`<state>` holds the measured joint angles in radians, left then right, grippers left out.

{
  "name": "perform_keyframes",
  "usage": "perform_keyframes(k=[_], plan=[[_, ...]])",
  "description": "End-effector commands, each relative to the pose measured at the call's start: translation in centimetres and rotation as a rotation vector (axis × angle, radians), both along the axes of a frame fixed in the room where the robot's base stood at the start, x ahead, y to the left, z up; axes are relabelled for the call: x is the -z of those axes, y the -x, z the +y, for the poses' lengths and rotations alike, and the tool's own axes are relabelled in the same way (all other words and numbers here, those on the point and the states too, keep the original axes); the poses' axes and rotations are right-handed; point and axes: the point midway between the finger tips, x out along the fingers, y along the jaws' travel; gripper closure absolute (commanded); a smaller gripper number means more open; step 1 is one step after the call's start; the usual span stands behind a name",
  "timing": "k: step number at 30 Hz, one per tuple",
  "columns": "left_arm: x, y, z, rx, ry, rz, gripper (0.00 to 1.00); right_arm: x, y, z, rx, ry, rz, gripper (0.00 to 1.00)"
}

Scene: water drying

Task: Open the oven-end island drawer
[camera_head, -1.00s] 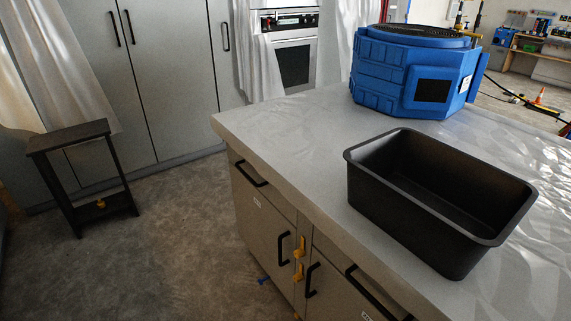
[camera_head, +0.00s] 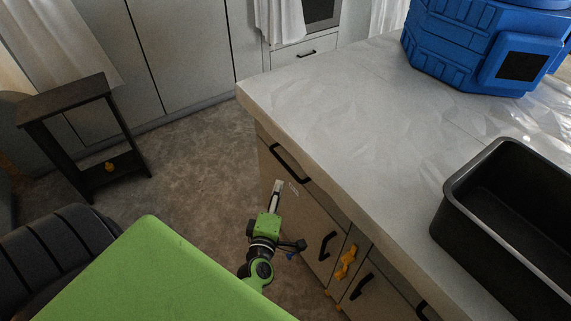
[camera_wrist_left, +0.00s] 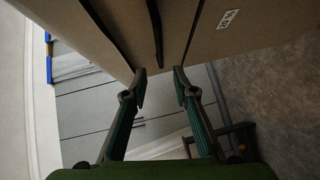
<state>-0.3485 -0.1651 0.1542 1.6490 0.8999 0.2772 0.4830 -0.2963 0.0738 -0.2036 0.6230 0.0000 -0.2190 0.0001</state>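My left gripper (camera_head: 278,185) is low in front of the drawer, just below and left of the handle. In the left wrist view, the two fingers (camera_wrist_left: 161,76) are apart with nothing between them. The dark handle bar (camera_wrist_left: 155,30) lies ahead, roughly in line with the gap, and a white label (camera_wrist_left: 228,18) is to its right. My right gripper is not in view.
A black bin (camera_head: 480,210) and a blue machine (camera_head: 480,50) stand on the island top (camera_head: 350,110). Below the drawer are cabinet doors with handles (camera_head: 327,245) and yellow latches (camera_head: 346,262). A dark stool (camera_head: 75,110) stands left. Floor between is clear.

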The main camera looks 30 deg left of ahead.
Motion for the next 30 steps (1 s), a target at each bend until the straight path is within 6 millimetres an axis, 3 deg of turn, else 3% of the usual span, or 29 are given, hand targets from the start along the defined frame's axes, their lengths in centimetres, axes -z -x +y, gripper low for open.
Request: perform_keyframes(k=[7, 16, 22, 30], plan=[[0.9, -4.6, 1.8, 0.003, -0.003, -0.002, 0.74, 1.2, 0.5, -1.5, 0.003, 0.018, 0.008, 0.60], [1.8, -9.8, 4.0, 0.005, -0.003, 0.001, 0.74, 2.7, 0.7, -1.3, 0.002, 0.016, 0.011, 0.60], [1.9, -11.5, 4.8, 0.005, -0.006, 0.003, 0.74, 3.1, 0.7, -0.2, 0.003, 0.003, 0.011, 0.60], [1.9, -11.8, 4.9, 0.006, -0.005, 0.004, 0.74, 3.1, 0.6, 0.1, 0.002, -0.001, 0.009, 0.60]])
